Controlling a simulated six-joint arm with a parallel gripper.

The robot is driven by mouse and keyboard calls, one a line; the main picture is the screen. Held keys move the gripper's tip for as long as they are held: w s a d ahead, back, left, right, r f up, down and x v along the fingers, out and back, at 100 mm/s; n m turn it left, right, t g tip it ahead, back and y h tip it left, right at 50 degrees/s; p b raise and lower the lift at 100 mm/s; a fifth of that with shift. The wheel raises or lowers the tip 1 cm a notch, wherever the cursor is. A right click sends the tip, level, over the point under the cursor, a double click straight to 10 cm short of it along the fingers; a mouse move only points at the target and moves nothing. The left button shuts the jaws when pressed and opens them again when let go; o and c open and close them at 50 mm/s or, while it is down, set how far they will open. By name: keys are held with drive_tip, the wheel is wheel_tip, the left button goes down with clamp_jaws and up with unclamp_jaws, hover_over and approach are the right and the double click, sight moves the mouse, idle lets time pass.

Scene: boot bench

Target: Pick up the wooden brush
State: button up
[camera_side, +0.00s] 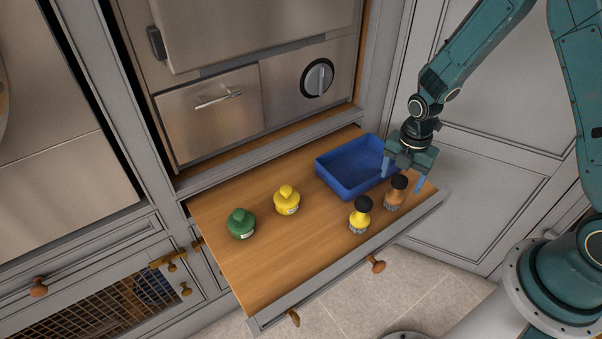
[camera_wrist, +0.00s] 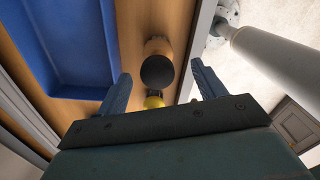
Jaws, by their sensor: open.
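The wooden brush (camera_side: 396,193) has a brown body, a black knob on top and grey bristles below. It stands upright on the drawer's wooden floor near the front right. My gripper (camera_side: 404,175) is open just above it, with blue fingers spread on either side of the black knob. In the wrist view the brush (camera_wrist: 158,48) shows between and slightly beyond the open fingers (camera_wrist: 161,72). I cannot tell whether the fingers touch it.
A yellow brush (camera_side: 359,216) with a black knob stands close to the left. A blue tray (camera_side: 338,186) lies behind. A yellow pot (camera_side: 287,200) and a green pot (camera_side: 241,223) stand further left. The drawer's front edge (camera_side: 350,262) is near; bare wood lies at front left.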

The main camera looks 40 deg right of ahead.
sight(394, 195)
drive_tip(key=shift+f, duration=0.25)
drive_tip(key=shift+w+f, duration=0.15)
drive_tip(key=shift+f, duration=2.25)
drive_tip(key=shift+c, duration=0.2)
drive_tip(key=c, duration=1)
